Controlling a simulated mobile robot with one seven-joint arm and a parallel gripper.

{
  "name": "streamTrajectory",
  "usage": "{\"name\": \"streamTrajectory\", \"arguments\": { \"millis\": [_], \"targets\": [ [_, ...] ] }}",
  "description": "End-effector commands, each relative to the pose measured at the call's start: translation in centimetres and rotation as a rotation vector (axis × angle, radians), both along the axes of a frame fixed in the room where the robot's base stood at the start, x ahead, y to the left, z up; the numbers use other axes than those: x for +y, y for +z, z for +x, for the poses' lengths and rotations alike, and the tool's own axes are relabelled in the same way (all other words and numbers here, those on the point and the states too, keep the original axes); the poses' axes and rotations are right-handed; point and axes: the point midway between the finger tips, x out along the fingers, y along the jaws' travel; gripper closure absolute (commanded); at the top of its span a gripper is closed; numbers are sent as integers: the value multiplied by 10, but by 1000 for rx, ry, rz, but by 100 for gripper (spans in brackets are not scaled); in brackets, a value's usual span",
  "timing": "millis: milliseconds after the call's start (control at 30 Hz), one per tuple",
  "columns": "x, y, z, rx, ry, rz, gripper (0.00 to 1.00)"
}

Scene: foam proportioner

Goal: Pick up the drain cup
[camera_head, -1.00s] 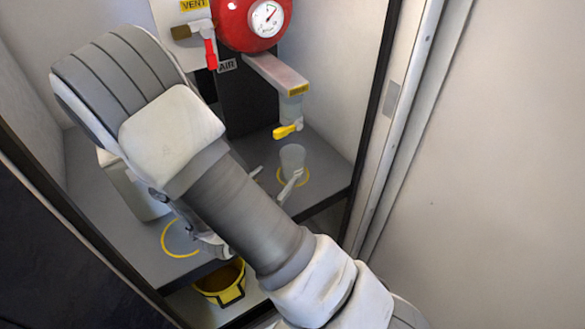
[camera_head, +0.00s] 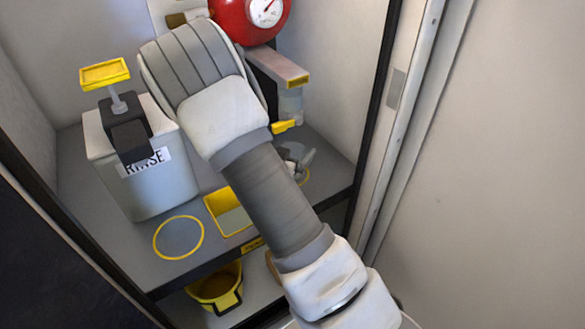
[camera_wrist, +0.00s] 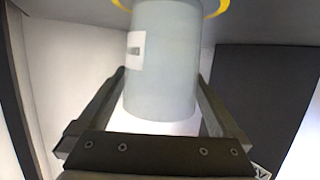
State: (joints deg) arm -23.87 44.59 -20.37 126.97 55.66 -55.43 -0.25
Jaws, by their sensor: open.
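The drain cup (camera_wrist: 168,60) is a pale grey cylinder with a small white label, seen large in the wrist view. One end of it meets the grey shelf inside a yellow ring, at the top of that view. My gripper (camera_wrist: 160,78) is open, with one finger on each side of the cup. I cannot tell whether either finger touches it.
A RINSE container (camera_head: 160,190) with a yellow-topped pump stands at left. An empty yellow ring (camera_head: 178,238) and a yellow tray (camera_head: 229,213) are in front. A yellow bucket (camera_head: 216,287) sits below. The red tank (camera_head: 250,22) and the outlet arm (camera_head: 275,66) hang above.

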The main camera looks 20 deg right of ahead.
Motion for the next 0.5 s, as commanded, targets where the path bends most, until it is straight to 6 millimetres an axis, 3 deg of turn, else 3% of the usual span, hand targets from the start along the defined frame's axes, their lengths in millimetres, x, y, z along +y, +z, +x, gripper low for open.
{"name": "streamTrajectory", "arguments": {
  "millis": [300,500],
  "targets": [
    [-8,-4,8,2,0,-1,0],
    [-8,-4,8,1,0,0,36]
  ]
}}
